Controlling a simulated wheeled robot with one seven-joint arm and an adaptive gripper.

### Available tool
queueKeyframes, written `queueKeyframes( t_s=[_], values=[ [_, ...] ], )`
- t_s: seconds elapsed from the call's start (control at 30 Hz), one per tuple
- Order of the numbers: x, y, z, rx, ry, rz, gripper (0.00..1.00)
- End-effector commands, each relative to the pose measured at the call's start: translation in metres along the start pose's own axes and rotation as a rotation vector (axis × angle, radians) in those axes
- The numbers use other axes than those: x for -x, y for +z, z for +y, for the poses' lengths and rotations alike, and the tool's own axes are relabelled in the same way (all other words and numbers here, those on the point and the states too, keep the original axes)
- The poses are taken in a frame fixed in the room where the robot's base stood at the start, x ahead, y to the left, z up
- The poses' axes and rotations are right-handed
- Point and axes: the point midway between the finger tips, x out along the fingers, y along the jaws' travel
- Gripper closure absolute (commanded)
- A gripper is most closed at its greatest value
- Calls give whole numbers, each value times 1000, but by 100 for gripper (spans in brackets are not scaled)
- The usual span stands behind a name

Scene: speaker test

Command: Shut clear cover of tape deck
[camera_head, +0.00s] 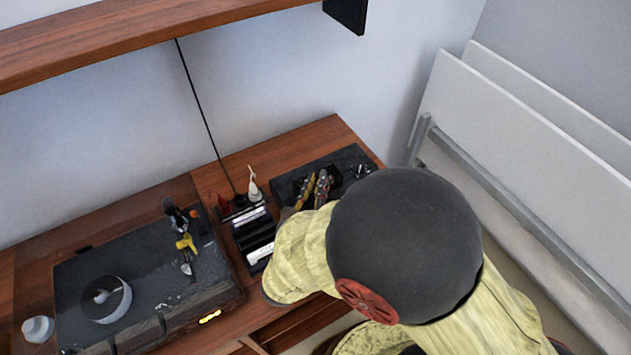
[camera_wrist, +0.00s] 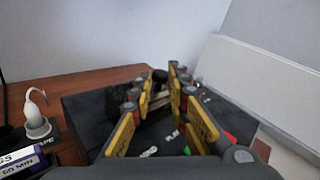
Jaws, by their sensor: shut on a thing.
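The tape deck (camera_head: 350,158) is a dark box at the right end of the wooden counter, partly hidden by my arm. It fills the middle of the wrist view (camera_wrist: 84,108). My gripper (camera_head: 314,183) is over the deck, its yellow fingers pointing to the deck's far side. In the wrist view, my gripper (camera_wrist: 160,78) has its fingertips closed around a small dark part at the deck's far side. I cannot make out the clear cover's outline or whether this part belongs to it.
A turntable (camera_head: 145,265) stands on the left of the counter. Dark racks with cassettes (camera_head: 255,228) and a white pear-shaped object (camera_head: 254,190) stand left of the deck. A wooden shelf (camera_head: 130,35) hangs above. White panels (camera_head: 530,110) lean at the right.

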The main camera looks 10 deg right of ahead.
Motion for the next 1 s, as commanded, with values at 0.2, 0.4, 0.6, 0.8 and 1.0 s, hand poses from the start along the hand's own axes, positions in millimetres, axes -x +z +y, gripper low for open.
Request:
queueKeyframes(
  t_s=[0.2,0.4,0.6,0.8,1.0],
  values=[
    [1,-7,0,8,3,11,100],
    [1,-8,-1,10,3,13,83],
    [1,-8,-1,10,2,13,75],
    [1,-7,-1,9,1,11,75],
    [10,-6,0,7,2,9,75]
  ],
)
